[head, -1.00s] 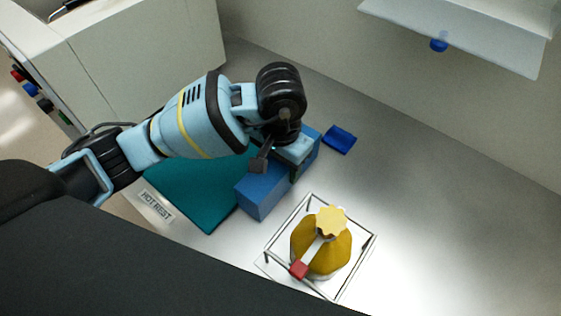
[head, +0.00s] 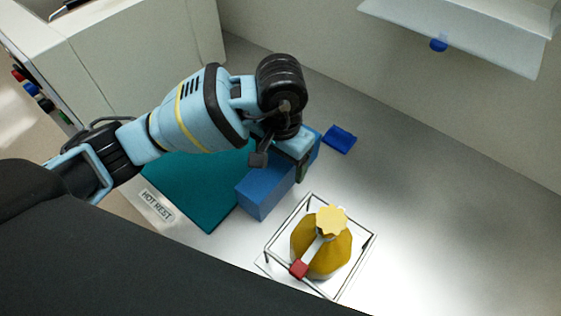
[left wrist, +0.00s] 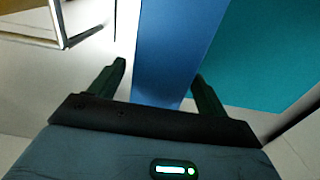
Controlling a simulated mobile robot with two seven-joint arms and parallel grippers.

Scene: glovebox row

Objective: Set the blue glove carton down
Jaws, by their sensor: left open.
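The blue glove carton (head: 265,190) lies on the grey bench at the right edge of the teal mat (head: 195,190). In the left wrist view, the carton (left wrist: 172,45) runs between my two fingers, with a gap to the left finger; the right finger is close to its side. My left gripper (head: 281,168) is open over the carton, and its hand hides part of the carton's top. The carton looks at rest; its underside is hidden. My right gripper is not in view.
A small blue tray (head: 340,139) lies behind. A "HOT REST" label (head: 157,206) is at the mat's left. The bench at right is clear.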

